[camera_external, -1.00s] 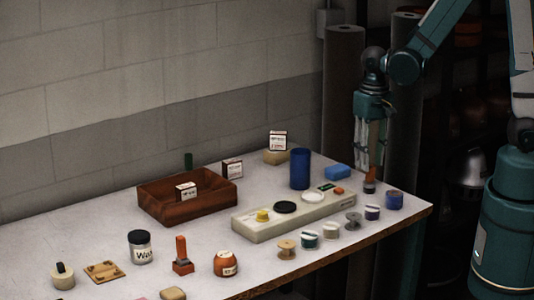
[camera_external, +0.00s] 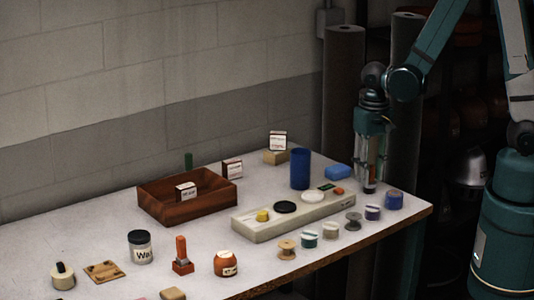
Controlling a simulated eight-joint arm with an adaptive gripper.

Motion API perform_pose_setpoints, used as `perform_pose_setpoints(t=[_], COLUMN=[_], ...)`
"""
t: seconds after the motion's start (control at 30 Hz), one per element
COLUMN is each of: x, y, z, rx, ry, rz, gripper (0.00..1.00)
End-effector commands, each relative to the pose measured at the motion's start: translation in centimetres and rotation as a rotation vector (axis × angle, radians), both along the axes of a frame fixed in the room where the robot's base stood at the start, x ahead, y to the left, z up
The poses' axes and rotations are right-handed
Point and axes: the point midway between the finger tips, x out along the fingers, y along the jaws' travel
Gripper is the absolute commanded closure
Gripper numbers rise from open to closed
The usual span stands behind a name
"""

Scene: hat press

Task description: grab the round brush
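My gripper (camera_external: 370,184) points down at the right end of the table. Its fingers are around or just in front of a small upright reddish-brown and purple thing (camera_external: 370,190), now mostly hidden; I cannot tell whether they touch it or whether it is a brush. A round cream thing with a dark upright handle (camera_external: 62,276), which looks like a round brush, stands at the front left, far from my gripper.
Near my gripper are a blue spool (camera_external: 393,200), a purple spool (camera_external: 372,213) and a blue block (camera_external: 338,171). A long pale tray (camera_external: 285,229), a blue cylinder (camera_external: 300,169) and a wooden box (camera_external: 160,207) stand further left. The table's right edge is close.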

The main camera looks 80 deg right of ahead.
Motion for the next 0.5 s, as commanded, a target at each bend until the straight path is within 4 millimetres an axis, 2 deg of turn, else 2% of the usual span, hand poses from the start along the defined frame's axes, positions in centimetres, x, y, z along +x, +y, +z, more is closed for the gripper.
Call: perform_pose_setpoints(t=[0.27,0.4,0.5], x=[0.00,0.01,0.00], y=[0.00,-0.01,0.00], z=[0.00,0.00,0.00], rx=[0.000,0.000,0.000], ry=[0.000,0.000,0.000], rz=[0.000,0.000,0.000], gripper=[0.70,0.89,0.99])
